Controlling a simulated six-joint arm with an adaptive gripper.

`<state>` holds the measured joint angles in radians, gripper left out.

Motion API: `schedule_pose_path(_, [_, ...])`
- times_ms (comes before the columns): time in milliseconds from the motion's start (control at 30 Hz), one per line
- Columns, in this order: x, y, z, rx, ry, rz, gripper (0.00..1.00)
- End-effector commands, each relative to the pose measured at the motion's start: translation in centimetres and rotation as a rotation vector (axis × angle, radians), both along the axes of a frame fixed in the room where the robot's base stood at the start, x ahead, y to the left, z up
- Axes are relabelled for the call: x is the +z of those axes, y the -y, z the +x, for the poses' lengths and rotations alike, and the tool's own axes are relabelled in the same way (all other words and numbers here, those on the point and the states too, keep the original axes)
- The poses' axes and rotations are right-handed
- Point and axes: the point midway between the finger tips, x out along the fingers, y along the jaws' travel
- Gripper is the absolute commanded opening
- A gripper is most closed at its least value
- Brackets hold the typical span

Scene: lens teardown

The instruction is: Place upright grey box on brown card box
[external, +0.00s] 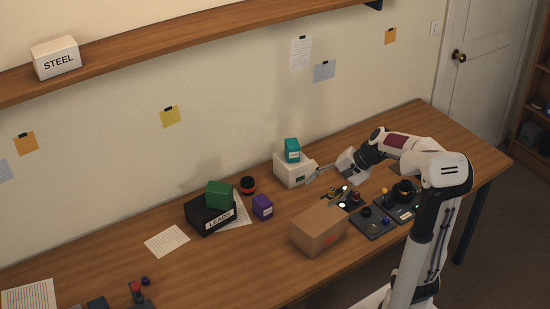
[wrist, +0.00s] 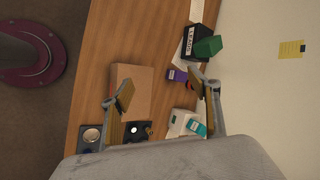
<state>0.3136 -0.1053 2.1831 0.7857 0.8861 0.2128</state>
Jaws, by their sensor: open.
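The brown card box (external: 318,232) stands near the table's front edge, its broad flat top bare; it also shows in the wrist view (wrist: 143,84). I cannot make out a box that is clearly grey and upright. The nearest in colour is an off-white box (external: 291,174) at the back by the wall, with a small teal box (external: 292,151) on top. Both show low in the wrist view, the off-white box (wrist: 178,119) beside the teal one (wrist: 196,128). My gripper (external: 312,174) is open and empty beside the off-white box; its fingers spread wide in the wrist view (wrist: 168,92).
A purple box (external: 262,207), a black LEADS box (external: 211,217) with a green box (external: 219,194) on it, and a dark round item (external: 248,185) stand left. Dark trays (external: 372,222) of small parts lie right of the card box.

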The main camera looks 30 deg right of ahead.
Motion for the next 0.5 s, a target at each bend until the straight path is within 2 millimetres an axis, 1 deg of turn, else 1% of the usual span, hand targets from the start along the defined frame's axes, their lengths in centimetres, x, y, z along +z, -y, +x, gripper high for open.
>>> schedule_pose_path(33, [-0.3,0.5,1.1,-0.039,-0.011,0.035,0.61])
schedule_pose_path(267, [-1.1,3.0,5.7,-0.218,-0.044,0.201,0.61])
schedule_pose_path(500, [-2.4,6.6,10.3,-0.408,-0.071,0.372,0.61])
